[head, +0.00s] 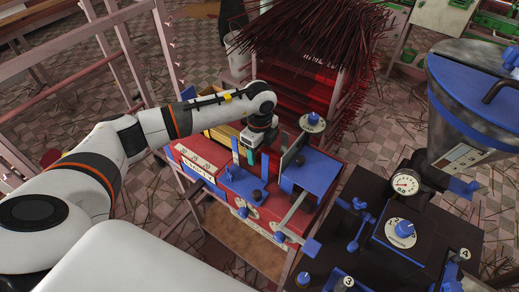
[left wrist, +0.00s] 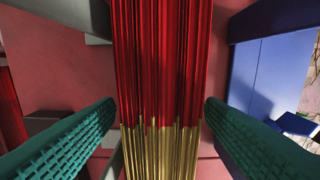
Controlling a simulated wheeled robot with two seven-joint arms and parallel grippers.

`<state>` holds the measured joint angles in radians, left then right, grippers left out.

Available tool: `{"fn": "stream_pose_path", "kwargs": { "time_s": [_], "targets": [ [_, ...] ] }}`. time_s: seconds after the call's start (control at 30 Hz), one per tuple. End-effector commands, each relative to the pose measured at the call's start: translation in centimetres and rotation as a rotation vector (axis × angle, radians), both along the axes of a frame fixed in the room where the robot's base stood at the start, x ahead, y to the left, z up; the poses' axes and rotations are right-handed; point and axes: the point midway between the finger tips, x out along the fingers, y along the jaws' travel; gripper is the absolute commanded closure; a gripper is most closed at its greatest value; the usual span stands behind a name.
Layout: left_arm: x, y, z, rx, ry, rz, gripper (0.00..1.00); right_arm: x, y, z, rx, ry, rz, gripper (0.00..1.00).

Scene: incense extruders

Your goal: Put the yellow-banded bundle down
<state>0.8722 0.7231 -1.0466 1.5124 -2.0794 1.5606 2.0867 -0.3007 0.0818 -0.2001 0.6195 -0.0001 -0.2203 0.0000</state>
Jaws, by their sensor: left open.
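My left gripper (head: 250,155) is low over the red machine (head: 196,158), with its fingers pointing down. In the left wrist view its two green ribbed fingers (left wrist: 159,108) stand apart, open. A bundle of thin sticks (left wrist: 160,60) runs between them, red along most of its length and gold at the near end. Gaps show between the bundle and both fingers. The bundle lies over a reddish surface; I cannot tell how it is supported underneath. No separate yellow band is clear on it. In the head view I cannot make the bundle out behind my gripper. My right gripper is out of view.
Blue machine parts (head: 312,172) stand close to the right of my gripper. A rack of dark red sticks (head: 305,45) rises behind. A dark machine with a gauge (head: 405,183) and a metal hopper (head: 478,95) stands at right. A pink frame (head: 165,45) is at left.

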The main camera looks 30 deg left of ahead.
Motion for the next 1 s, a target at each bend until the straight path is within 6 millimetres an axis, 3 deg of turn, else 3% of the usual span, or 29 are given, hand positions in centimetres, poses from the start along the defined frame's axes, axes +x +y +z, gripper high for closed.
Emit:
{"fn": "stream_pose_path", "kwargs": {
  "time_s": [0.4, 0.53, 0.7, 1.0],
  "targets": [
    [0.1, 0.0, 8.7, 0.000, -0.006, 0.000, 0.36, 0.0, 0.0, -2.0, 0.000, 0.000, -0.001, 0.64],
    [0.1, -0.1, 10.8, -0.001, -0.005, 0.000, 0.36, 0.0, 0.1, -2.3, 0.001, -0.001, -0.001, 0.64],
    [0.0, -0.1, 12.1, 0.000, -0.002, -0.001, 0.36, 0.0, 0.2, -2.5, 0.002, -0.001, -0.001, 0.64],
    [0.0, -0.1, 12.3, 0.000, 0.000, 0.000, 0.36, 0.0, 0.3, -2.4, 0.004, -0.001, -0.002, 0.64]
  ]
}}
